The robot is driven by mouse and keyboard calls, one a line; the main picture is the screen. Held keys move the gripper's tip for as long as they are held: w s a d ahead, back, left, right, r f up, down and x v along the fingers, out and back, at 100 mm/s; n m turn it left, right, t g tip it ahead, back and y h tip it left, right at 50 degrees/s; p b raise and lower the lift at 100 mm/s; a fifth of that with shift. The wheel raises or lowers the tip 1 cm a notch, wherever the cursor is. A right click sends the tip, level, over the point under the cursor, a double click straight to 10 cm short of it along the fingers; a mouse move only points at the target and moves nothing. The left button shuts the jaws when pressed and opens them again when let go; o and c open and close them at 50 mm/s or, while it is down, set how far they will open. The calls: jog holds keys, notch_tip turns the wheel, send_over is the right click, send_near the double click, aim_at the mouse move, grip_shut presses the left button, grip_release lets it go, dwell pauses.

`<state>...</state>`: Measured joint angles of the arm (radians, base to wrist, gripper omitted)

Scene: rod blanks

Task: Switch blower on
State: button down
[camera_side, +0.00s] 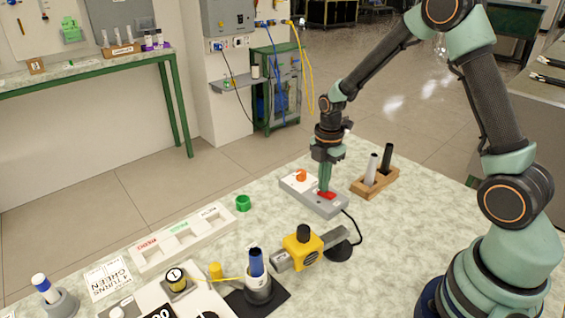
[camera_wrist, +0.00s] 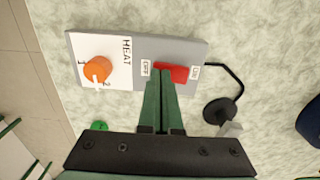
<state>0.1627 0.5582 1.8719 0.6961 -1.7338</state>
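A control box (camera_side: 314,199) lies on the table in the side view; the wrist view shows its white HEAT panel and grey half (camera_wrist: 132,44). It carries an orange knob (camera_wrist: 97,68) and a red rocker switch (camera_wrist: 174,73) between labels OFF and ON. My gripper (camera_side: 324,189) points down at the switch, its fingers together and holding nothing. In the wrist view my fingertips (camera_wrist: 163,76) overlap the switch's OFF side; I cannot tell whether they press it. A yellow device (camera_side: 303,247) with a black top and grey barrel, possibly the blower, lies in front of the box.
A wooden block (camera_side: 376,184) with a grey rod and a black rod stands right of the box. A green ring (camera_side: 243,203) and a white labelled tray (camera_side: 183,238) are to the left. A blue rod (camera_side: 256,262) stands in a holder in front. A black cable runs from the box.

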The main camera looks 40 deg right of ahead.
aim_at(329, 193)
jog(key=shift+s+f, duration=0.15)
jog(key=shift+s, duration=0.15)
jog(key=shift+s+r, duration=0.2)
jog(key=shift+s, duration=0.4)
jog(key=shift+r, duration=0.1)
notch_tip(329, 193, up, 14)
jog(key=shift+s, duration=0.1)
dwell(0.4)
